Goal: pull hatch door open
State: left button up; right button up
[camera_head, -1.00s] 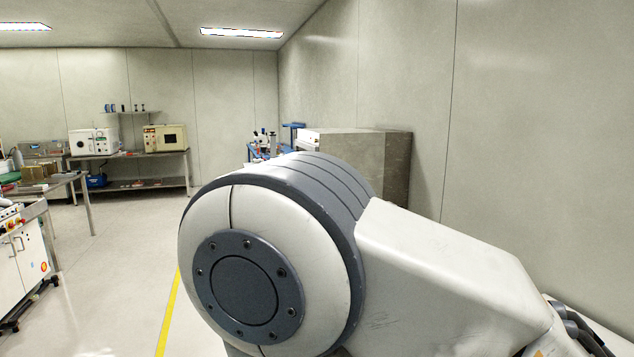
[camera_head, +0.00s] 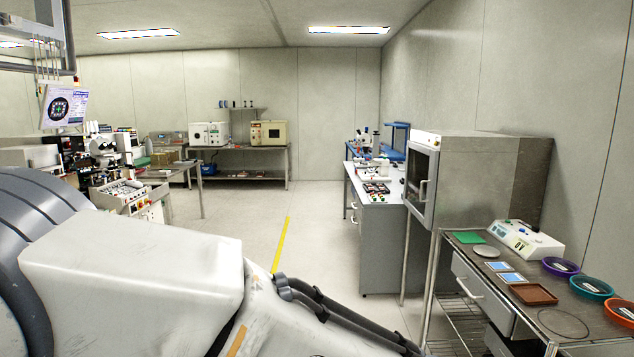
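A steel cabinet stands at the right against the wall. Its hatch door (camera_head: 419,178), with a dark window and a light vertical handle (camera_head: 423,190), faces left and looks shut. The door shows at a steep angle. One of my arms crosses the lower left of the view, large and close, well left of the cabinet. Neither gripper is in the picture, so I see nothing of what they hold.
A steel bench (camera_head: 468,262) with a brown tray (camera_head: 533,294), a white device (camera_head: 523,241) and several round coloured containers stands at the right front. A grey workbench (camera_head: 385,238) is behind the cabinet door. The floor (camera_head: 318,235) in the middle is clear, with a yellow line.

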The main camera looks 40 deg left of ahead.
aim_at(426, 220)
jog(key=u, duration=0.65)
jog(key=i, duration=2.4)
jog(key=u, duration=0.3)
jog(key=i, duration=1.55)
jog(key=u, duration=0.05)
